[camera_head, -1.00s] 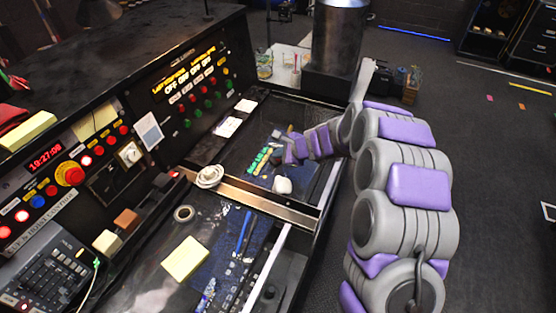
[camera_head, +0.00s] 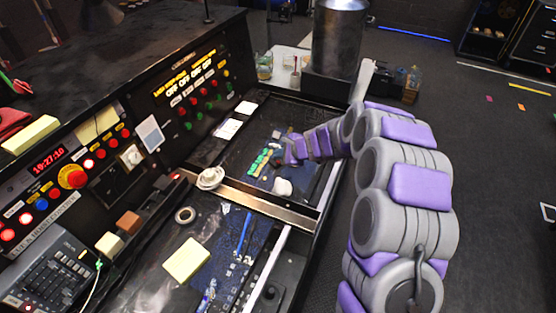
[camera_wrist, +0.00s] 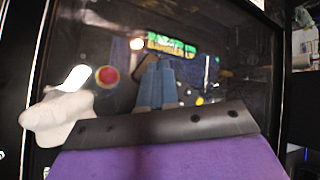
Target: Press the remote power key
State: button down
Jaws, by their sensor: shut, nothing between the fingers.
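My gripper (camera_head: 290,148) reaches down over the far tray of the dark console in the head view. Its fingertips are hard to make out there. In the wrist view the shut, empty grey-blue fingers (camera_wrist: 156,82) point toward the tray. A round red button (camera_wrist: 107,76) lies left of the fingers, apart from them. I cannot tell whether it is the remote's power key, and the remote's outline is not clear. Green strips (camera_wrist: 168,43) lie beyond the fingertips; they also show in the head view (camera_head: 258,162).
A rounded white object (camera_head: 282,187) lies near my gripper and shows blurred in the wrist view (camera_wrist: 58,117). A metal bar (camera_head: 265,204) divides the trays. The console panel (camera_head: 195,90) rises at left. A metal cylinder (camera_head: 338,45) stands beyond.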

aim_at(280, 164)
dwell(0.3)
notch_tip(280, 164, up, 5)
jog(key=p, duration=0.4)
jog(key=shift+r+p, duration=0.1)
jog(key=shift+p, duration=0.2)
dwell(0.5)
jog(key=s+r+n+g, duration=0.2)
jog(key=s+r+n, duration=0.35)
jog(key=s, duration=0.45)
jog(key=s+r+n+g, duration=0.2)
jog(key=s+r+n, duration=0.2)
jog(key=s+r, duration=0.5)
jog(key=s+d+n+g+h, duration=0.1)
jog(key=s+d+n+h, duration=0.1)
jog(key=s+d, duration=0.4)
jog(key=s+d+n+g+h, duration=0.1)
jog(key=s+d, duration=0.5)
jog(key=s, duration=0.8)
jog(key=s+d+n+g+h, duration=0.1)
jog(key=s+d+n+h, duration=0.3)
jog(key=s, duration=0.6)
jog(key=d+f, duration=0.1)
jog(key=d, duration=0.1)
jog(key=shift+d, duration=0.3)
